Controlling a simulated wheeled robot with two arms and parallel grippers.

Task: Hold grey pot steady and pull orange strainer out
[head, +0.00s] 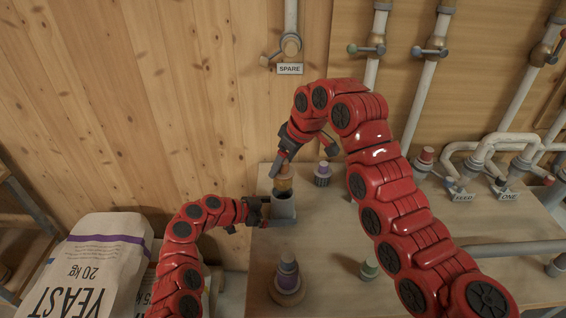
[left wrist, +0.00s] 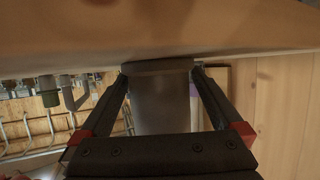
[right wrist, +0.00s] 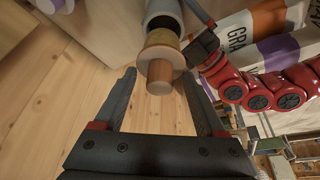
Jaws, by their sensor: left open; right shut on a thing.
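The grey pot (head: 283,211) stands at the left edge of the wooden table. My left gripper (head: 263,211) is open, with its fingers on either side of the pot; in the left wrist view the grey pot wall (left wrist: 163,105) shows between them. The orange strainer (head: 284,184) is at the pot's mouth. My right gripper (head: 281,168) comes from above and is shut on the strainer. In the right wrist view the strainer (right wrist: 160,52) has a wide collar and a round handle, and the dark pot opening shows behind it.
A purple-topped fitting (head: 323,174) stands right of the pot and another (head: 288,278) in front. Pipes (head: 480,155) fill the table's right side. A yeast sack (head: 95,262) is at lower left.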

